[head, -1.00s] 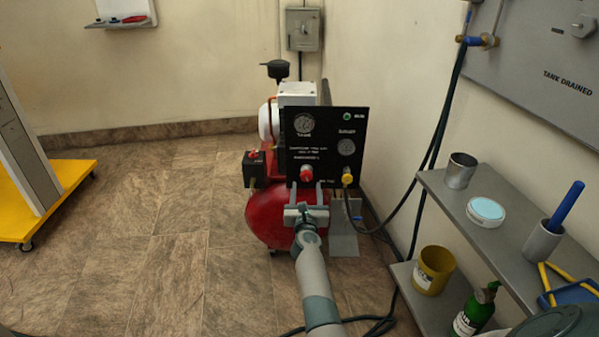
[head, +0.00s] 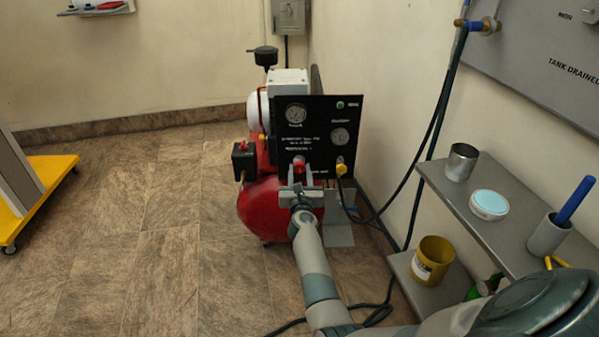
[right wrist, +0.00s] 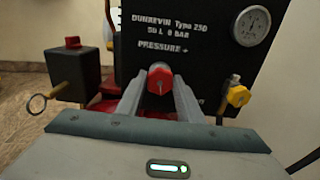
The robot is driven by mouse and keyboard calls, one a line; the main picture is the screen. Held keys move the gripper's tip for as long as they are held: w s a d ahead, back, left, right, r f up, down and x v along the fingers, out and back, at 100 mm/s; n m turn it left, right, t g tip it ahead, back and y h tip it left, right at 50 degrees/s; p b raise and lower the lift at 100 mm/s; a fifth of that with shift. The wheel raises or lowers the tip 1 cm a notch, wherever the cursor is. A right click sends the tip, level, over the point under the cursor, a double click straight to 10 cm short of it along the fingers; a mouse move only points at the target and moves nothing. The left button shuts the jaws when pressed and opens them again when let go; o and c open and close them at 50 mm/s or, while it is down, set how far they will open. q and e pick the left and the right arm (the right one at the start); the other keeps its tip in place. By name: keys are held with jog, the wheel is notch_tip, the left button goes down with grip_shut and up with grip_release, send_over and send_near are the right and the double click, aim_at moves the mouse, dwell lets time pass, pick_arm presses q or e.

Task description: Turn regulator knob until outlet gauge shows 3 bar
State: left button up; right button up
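The red regulator knob (head: 299,163) sits low on the black panel (head: 318,110) of the red compressor. In the right wrist view the knob (right wrist: 160,77) has a white pointer line pointing roughly down. My right gripper (head: 299,176) is open, with one finger on each side of the knob; contact is not clear. The outlet gauge (head: 340,137) is at the panel's right. It also shows in the right wrist view (right wrist: 251,25), where its reading is too small to tell. The other gauge (head: 296,114) is at the upper left. My left gripper is not in view.
A yellow fitting (head: 341,169) with a dark hose sits right of the knob. A black box (head: 243,160) with a red top stands at the left. A grey shelf (head: 455,197) with containers is at the right.

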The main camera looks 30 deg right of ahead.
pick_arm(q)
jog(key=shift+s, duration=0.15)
pick_arm(e)
jog(key=n+p, duration=0.1)
jog(key=n, duration=0.1)
jog(key=shift+r+n, duration=0.1)
jog(key=shift+n, duration=0.3)
jog(key=n+p, duration=0.1)
jog(key=n, duration=0.2)
jog(key=shift+n, duration=0.3)
jog(key=n+p, duration=0.1)
jog(key=n, duration=0.1)
jog(key=shift+a+n, duration=0.1)
jog(key=shift+n, duration=0.2)
jog(key=shift+n+p, duration=0.5)
jog(key=shift+n, duration=0.9)
jog(key=n+p, duration=0.1)
jog(key=n, duration=0.1)
jog(key=shift+n, duration=0.3)
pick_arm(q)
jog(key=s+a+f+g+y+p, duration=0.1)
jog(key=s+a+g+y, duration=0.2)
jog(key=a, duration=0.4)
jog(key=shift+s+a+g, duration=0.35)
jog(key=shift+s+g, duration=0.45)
pick_arm(e)
jog(key=shift+n, duration=1.2)
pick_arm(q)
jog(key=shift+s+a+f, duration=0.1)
